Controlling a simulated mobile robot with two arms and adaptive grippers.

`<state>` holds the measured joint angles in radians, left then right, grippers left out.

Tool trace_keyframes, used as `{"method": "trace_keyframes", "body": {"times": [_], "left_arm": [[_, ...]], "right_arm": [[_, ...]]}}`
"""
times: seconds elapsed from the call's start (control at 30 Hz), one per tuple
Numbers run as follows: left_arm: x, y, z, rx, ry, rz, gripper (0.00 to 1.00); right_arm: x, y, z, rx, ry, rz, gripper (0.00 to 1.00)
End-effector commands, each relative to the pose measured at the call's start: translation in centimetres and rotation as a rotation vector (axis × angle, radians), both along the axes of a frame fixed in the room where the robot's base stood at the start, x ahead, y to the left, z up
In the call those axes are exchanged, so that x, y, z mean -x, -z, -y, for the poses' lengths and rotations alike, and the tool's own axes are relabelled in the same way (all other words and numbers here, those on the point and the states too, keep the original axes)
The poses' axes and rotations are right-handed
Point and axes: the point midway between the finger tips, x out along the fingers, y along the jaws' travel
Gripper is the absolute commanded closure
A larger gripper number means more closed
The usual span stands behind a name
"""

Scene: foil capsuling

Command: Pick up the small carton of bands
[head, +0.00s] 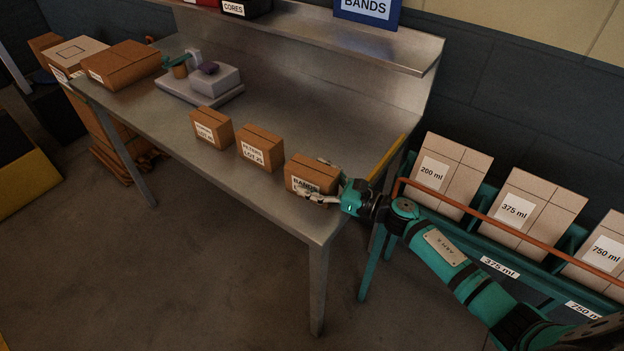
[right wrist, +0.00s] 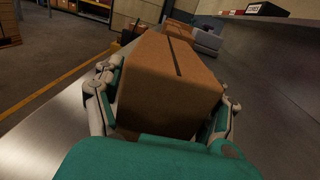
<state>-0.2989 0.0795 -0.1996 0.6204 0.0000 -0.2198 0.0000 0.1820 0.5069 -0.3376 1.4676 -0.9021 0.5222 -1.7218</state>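The small brown carton (head: 312,172) with a white BANDS label stands near the right front corner of the metal table. My right gripper (head: 322,181) reaches it from the right, with one finger along the labelled front and the other at the back. In the right wrist view the carton (right wrist: 175,85) fills the space between the two fingers (right wrist: 165,105). The fingers lie close along both sides; whether they press on it is not clear. The carton appears to rest on the table. My left gripper is not in view.
Two similar cartons stand left of it, a middle one (head: 261,149) and a far one (head: 212,129). A grey device (head: 207,82) and a larger box (head: 122,65) sit further left. A shelf (head: 320,38) runs behind. A rack with an orange rail (head: 500,233) is at right.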

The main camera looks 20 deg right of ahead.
Motion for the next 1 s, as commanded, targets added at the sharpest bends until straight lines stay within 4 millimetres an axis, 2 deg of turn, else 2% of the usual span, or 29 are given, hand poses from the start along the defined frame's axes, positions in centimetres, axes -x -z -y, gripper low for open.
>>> {"method": "trace_keyframes", "body": {"times": [0.07,0.4,0.77,1.0], "left_arm": [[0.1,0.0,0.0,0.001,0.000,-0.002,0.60],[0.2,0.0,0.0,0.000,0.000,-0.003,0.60],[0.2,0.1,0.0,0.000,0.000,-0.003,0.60],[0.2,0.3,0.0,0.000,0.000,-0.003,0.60]], "right_arm": [[0.0,0.0,0.0,0.000,0.000,0.000,0.40],[0.0,0.0,0.0,0.000,0.000,0.000,0.84],[0.0,-0.5,0.0,0.001,-0.001,0.004,0.86],[0.0,-3.0,0.1,0.003,-0.001,0.007,0.86]]}}
